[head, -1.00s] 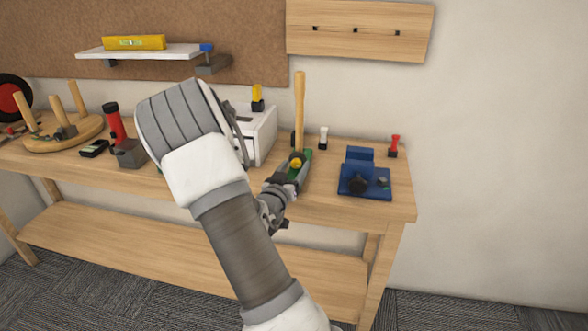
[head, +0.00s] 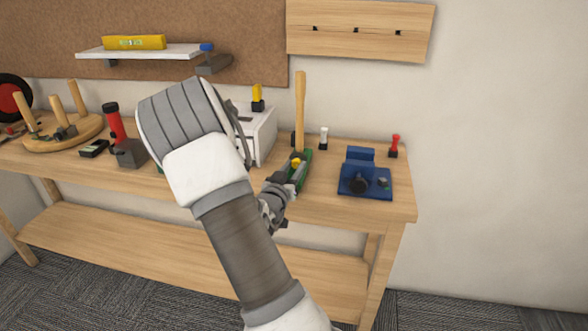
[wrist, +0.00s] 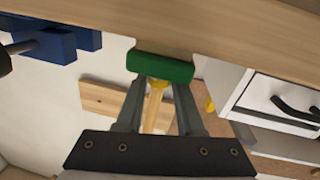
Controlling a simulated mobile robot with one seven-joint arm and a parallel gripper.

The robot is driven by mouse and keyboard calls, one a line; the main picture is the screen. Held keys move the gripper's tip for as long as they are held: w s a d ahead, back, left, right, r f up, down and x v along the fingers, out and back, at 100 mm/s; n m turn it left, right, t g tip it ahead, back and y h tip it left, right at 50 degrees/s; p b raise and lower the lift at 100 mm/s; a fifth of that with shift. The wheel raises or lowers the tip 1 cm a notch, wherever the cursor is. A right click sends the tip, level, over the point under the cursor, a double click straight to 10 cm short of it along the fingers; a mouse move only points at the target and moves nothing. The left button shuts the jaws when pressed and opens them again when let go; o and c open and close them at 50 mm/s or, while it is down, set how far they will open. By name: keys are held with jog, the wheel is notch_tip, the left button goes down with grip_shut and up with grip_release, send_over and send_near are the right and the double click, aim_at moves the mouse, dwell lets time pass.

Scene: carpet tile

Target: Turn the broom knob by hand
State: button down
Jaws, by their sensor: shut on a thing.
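The broom stands on the bench with its wooden handle (head: 300,98) upright and a green head (head: 306,160) at the bottom. A small yellow knob (head: 296,161) sits low on it, at the green head. My gripper (head: 294,172) reaches it from the front and is shut on the knob. In the wrist view, which looks upside down, the two fingers of my gripper (wrist: 159,84) lie on either side of the yellow knob (wrist: 158,84), just below the green head (wrist: 160,67). The fingers partly hide the knob in the head view.
A blue device (head: 364,182) stands right of the broom, with a red-topped item (head: 394,145) behind it. A white drawer box (head: 262,128) is close on the left. A wooden peg board (head: 360,30) hangs above. Bare bench top (head: 335,205) lies in front.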

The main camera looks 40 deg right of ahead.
jog(key=shift+f, duration=0.1)
jog(key=m+b, duration=0.3)
jog(key=b, duration=0.1)
jog(key=shift+s+f+m+y, duration=0.1)
jog(key=shift+m+y, duration=0.2)
jog(key=shift+m, duration=0.1)
jog(key=m+b, duration=0.2)
jog(key=b, duration=0.1)
jog(key=shift+m, duration=0.4)
jog(key=shift+r+b, duration=0.2)
jog(key=shift+b, duration=0.1)
jog(key=c, duration=0.6)
grip_release()
jog(key=shift+o, duration=0.2)
